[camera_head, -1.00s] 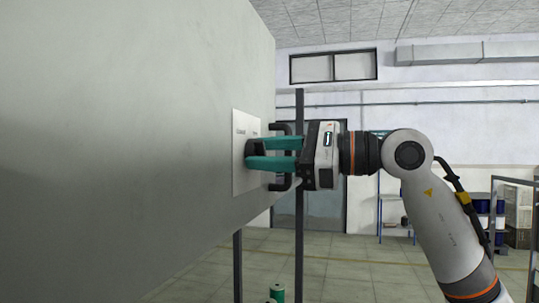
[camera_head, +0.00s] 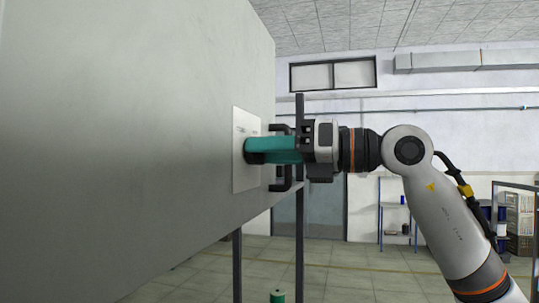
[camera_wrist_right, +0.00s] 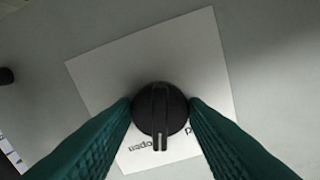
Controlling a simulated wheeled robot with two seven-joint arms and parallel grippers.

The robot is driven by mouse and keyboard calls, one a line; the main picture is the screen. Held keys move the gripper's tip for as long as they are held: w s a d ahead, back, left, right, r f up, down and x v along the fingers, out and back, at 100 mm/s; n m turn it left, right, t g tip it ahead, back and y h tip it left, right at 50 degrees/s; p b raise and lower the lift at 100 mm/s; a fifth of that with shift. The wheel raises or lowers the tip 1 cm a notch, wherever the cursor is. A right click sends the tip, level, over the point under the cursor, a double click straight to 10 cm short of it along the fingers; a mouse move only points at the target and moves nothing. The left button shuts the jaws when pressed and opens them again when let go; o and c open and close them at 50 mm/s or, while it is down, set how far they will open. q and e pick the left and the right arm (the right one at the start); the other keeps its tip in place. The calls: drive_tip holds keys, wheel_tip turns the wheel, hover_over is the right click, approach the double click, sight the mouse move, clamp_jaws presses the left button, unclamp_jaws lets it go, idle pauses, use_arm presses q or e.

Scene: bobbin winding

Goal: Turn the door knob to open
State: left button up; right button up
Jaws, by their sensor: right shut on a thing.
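The black round knob (camera_wrist_right: 160,108) sits on a white label plate (camera_wrist_right: 215,62) on the grey door panel (camera_head: 130,130). In the right wrist view its raised grip bar points toward the bottom, near the printed word "open". My right gripper (camera_head: 250,148) has its green fingers shut on the knob, one finger on each side of its rim. In the head view the knob is mostly hidden by the fingers. A black handle (camera_head: 284,180) stands on the panel beyond the fingers. My left gripper is not in view.
Dark posts (camera_head: 299,235) stand under and beside the grey panel. A green spool (camera_head: 277,296) shows at the bottom. A shelf (camera_head: 397,215) and crates (camera_head: 519,225) stand at the back right. The floor between is mostly clear.

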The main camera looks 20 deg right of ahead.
drive_tip(key=m, duration=0.5)
drive_tip(key=shift+b, duration=0.4)
idle(0.3)
drive_tip(key=o, duration=1)
drive_tip(key=b+v, duration=0.4)
drive_tip(key=v, duration=0.8)
drive_tip(key=shift+b, duration=0.3)
